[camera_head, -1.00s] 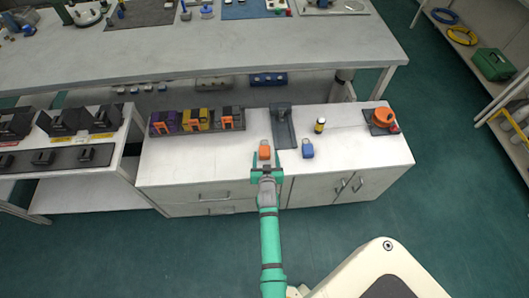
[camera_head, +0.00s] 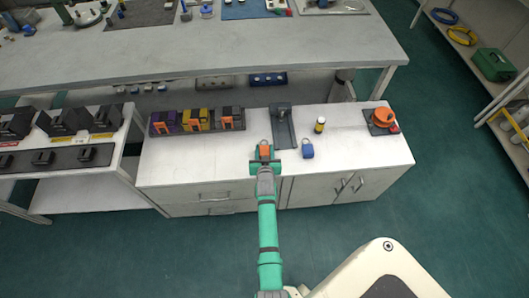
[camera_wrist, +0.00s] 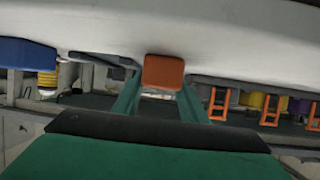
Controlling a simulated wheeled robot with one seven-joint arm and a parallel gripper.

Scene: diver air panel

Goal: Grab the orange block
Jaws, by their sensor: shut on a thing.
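In the wrist view, the orange block (camera_wrist: 163,72) sits between the tips of the two green fingers. The lower part of the block is hidden by my gripper in the head view. I cannot tell any gap between block and cabinet top.
A blue block (camera_head: 307,149) stands just right of my gripper. Behind are a dark grey tray (camera_head: 283,132), a small yellow bottle (camera_head: 320,125) and a rack (camera_head: 240,125) of coloured blocks. An orange reel (camera_head: 383,117) is at the right. The white top (camera_head: 215,172) to the left is clear.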

